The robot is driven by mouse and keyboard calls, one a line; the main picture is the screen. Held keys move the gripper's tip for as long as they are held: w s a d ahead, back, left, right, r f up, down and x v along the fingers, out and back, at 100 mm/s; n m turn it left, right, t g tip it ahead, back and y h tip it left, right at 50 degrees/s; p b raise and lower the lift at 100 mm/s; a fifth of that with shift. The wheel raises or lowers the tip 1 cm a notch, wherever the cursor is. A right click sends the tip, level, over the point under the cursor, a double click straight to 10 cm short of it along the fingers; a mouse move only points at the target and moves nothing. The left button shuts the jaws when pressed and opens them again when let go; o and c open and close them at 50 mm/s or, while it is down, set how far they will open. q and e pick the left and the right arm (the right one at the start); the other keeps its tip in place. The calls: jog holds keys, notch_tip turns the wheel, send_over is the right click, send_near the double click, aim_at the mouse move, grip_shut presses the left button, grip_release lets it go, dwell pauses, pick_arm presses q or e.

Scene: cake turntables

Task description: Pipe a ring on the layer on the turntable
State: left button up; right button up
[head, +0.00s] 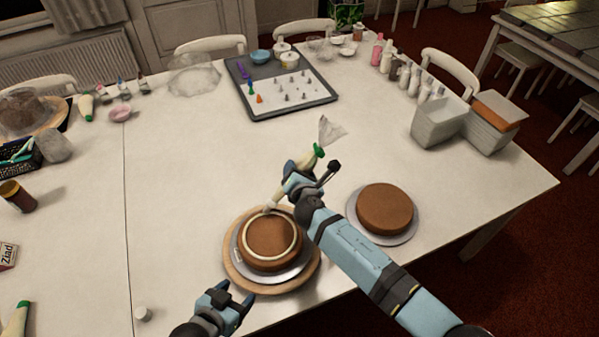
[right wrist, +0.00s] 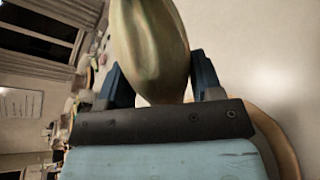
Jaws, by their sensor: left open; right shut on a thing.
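A brown cake layer (head: 270,250) sits on a silver board on the wooden turntable (head: 238,283). A pale ring of piping (head: 293,249) runs around the layer's top near its edge. My right gripper (head: 302,180) is shut on a cream piping bag (head: 279,196) with a green band, tilted with its tip down at the far edge of the layer. I cannot tell whether the tip touches the ring. The bag (right wrist: 150,50) fills the space between the fingers in the right wrist view. My left gripper (head: 240,302) is open and empty, at the turntable's near left edge.
A second brown layer (head: 385,207) on a silver board stands to the right of the turntable. A grey tray (head: 290,108) with piping nozzles lies further back. White containers (head: 438,122) stand at the right. The table left of the turntable is mostly clear.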

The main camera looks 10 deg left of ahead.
aim_at(299, 165)
notch_tip(299, 165, up, 3)
jog(key=p, duration=0.3)
jog(key=shift+r, duration=1)
